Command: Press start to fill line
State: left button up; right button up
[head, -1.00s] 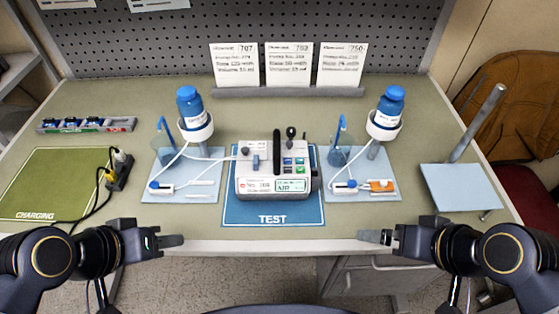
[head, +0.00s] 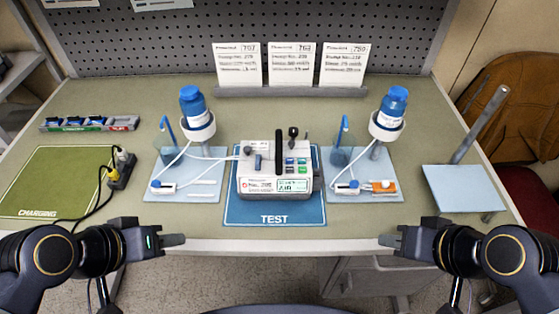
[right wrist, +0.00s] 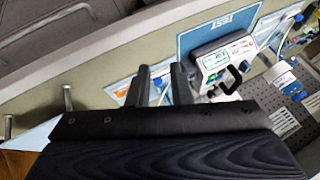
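A light grey infusion pump (head: 276,172) with a dark handle stands on the blue TEST mat (head: 273,214) in the middle of the table; it also shows in the right wrist view (right wrist: 222,60). Its small screen (head: 293,185) is lit pale green with text that seems to read AIR. Small green and dark buttons (head: 302,165) sit on its upper right face. My right gripper (right wrist: 158,82) is open and empty, at the front edge right of the pump.
Stands with blue-capped bottles (head: 193,106) (head: 393,104) flank the pump, with clips and lines on their trays. A green CHARGING mat (head: 42,182) and a black socket block (head: 121,170) lie left. A metal pole on a pale plate (head: 463,190) stands right.

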grip_shut()
dwell(0.9)
